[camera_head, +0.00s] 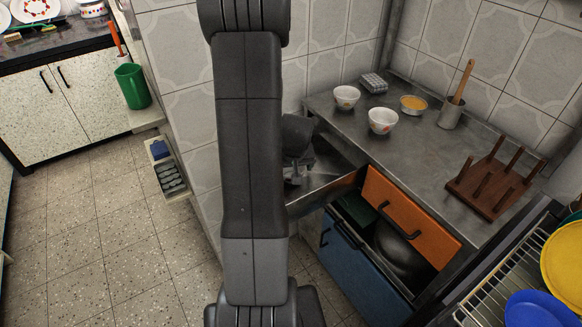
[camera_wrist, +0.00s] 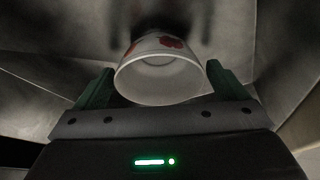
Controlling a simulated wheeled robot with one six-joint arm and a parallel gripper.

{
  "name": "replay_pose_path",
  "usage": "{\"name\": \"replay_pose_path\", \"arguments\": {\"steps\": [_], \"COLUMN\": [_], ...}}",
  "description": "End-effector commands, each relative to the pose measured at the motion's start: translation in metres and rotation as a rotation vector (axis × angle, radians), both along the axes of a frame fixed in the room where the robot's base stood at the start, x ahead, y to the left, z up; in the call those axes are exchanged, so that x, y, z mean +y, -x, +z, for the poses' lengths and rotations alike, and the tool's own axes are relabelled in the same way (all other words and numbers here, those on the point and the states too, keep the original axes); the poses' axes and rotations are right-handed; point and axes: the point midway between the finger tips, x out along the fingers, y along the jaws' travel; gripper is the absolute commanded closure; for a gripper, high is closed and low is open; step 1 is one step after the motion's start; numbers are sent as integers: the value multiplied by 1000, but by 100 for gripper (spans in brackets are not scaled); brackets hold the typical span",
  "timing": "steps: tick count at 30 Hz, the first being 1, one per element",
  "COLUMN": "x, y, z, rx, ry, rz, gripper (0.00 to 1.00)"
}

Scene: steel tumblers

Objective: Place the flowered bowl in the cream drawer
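In the wrist view the white bowl with red flowers (camera_wrist: 160,82) is between the two green fingers of my gripper (camera_wrist: 160,70). The fingers meet its sides closely, and it looks held. In the head view my gripper (camera_head: 297,172) is low over an open metal-grey drawer-like space (camera_head: 335,180), left of the counter. My arm covers the left part of this space. No cream front shows there, so I cannot tell whether this is the cream drawer. Whether the bowl touches a floor is unclear.
Two more white bowls (camera_head: 346,97) (camera_head: 383,120) stand on the steel counter (camera_head: 425,150). An orange drawer front (camera_head: 405,215) is beside the space, above an open blue drawer (camera_head: 365,270) holding a dark pot. A wooden peg rack (camera_head: 492,187) and dish rack (camera_head: 500,285) are at right.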

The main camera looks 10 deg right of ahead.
Motion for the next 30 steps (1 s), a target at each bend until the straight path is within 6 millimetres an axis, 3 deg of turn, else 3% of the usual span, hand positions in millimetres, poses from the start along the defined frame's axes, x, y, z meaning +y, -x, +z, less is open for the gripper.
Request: {"name": "replay_pose_path", "arguments": {"steps": [10, 24, 30], "x": [0, 1, 2], "y": [2, 32, 42], "z": [11, 83, 105], "rx": [-2, -4, -3], "ry": [0, 1, 0], "rz": [0, 0, -1], "gripper": [7, 7, 7]}}
